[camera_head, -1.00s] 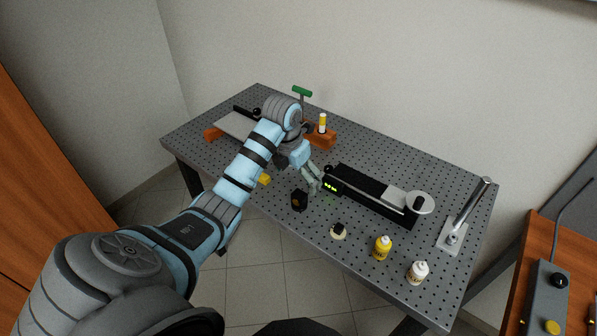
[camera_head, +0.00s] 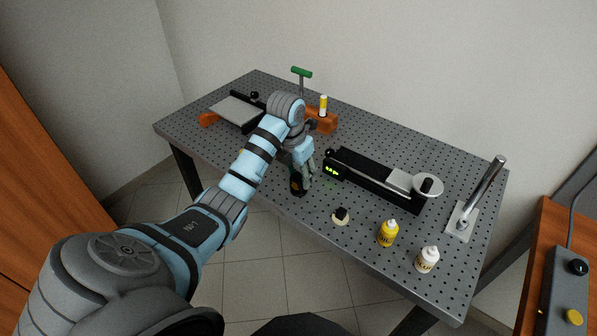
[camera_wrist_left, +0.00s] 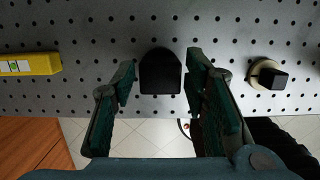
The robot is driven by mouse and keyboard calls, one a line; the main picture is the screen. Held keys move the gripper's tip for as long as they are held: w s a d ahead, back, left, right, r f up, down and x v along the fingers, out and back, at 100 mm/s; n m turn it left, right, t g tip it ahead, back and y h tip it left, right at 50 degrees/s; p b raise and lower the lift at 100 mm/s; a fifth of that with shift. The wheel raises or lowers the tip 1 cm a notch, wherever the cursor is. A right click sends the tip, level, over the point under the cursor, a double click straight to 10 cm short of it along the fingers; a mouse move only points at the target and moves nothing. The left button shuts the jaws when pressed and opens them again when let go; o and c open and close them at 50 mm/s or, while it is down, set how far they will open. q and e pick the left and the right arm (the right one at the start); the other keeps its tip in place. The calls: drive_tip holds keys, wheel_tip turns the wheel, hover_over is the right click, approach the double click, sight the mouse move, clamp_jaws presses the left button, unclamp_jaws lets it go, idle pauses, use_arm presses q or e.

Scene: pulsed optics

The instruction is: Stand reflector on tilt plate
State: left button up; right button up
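The reflector appears to be the small black upright block with a rounded top (camera_head: 298,187); it stands near the front edge of the perforated table and also shows in the left wrist view (camera_wrist_left: 160,74). My left gripper (camera_head: 303,170) is open at the reflector. In the left wrist view its two green-padded fingers (camera_wrist_left: 160,64) stand on either side of the block with gaps. My right gripper is not in view.
A black rail unit with green lights (camera_head: 375,179) lies right of my gripper. A cream disc with a black block (camera_head: 340,216), a yellow bottle (camera_head: 388,234) and a white bottle (camera_head: 427,260) stand near the front edge. A yellow level (camera_wrist_left: 30,65) lies left. A metal post (camera_head: 483,190) leans at right.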

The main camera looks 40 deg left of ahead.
sight(299, 176)
use_arm(q)
clamp_jaws()
drive_tip(key=shift+r+p, duration=0.55)
wheel_tip(299, 176, up, 5)
drive_tip(key=p, duration=0.4)
drive_tip(key=shift+r+p, duration=0.1)
drive_tip(key=shift+p, duration=0.2)
